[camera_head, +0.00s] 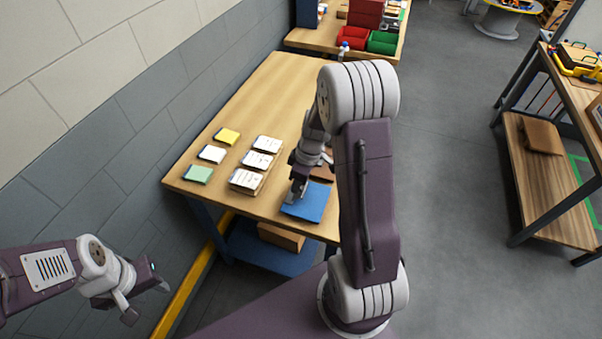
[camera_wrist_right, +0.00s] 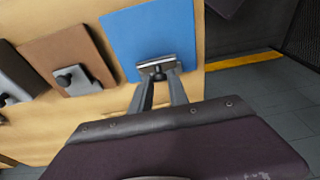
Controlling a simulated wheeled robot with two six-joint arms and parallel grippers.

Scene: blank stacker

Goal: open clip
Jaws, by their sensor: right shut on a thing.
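A blue clipboard (camera_head: 314,207) lies flat on the wooden table near its front right corner. It also shows in the right wrist view (camera_wrist_right: 150,33), with a metal clip (camera_wrist_right: 147,68) at its near edge. My right gripper (camera_wrist_right: 158,80) is over this clip, its fingers closed on the clip's small dark knob. In the head view my right gripper (camera_head: 297,193) is at the clipboard's left part and hides the clip. The clip looks flat against the board; any gap is too small to tell. My left gripper (camera_head: 148,301) is open and empty, away from the table.
A brown clipboard (camera_wrist_right: 63,50) with its own clip (camera_wrist_right: 75,80) lies beside the blue one. A dark one (camera_wrist_right: 18,72) lies beyond it. Several paper stacks (camera_head: 261,160) and coloured pads (camera_head: 198,174) stand left on the table (camera_head: 270,95). A wall runs along the left.

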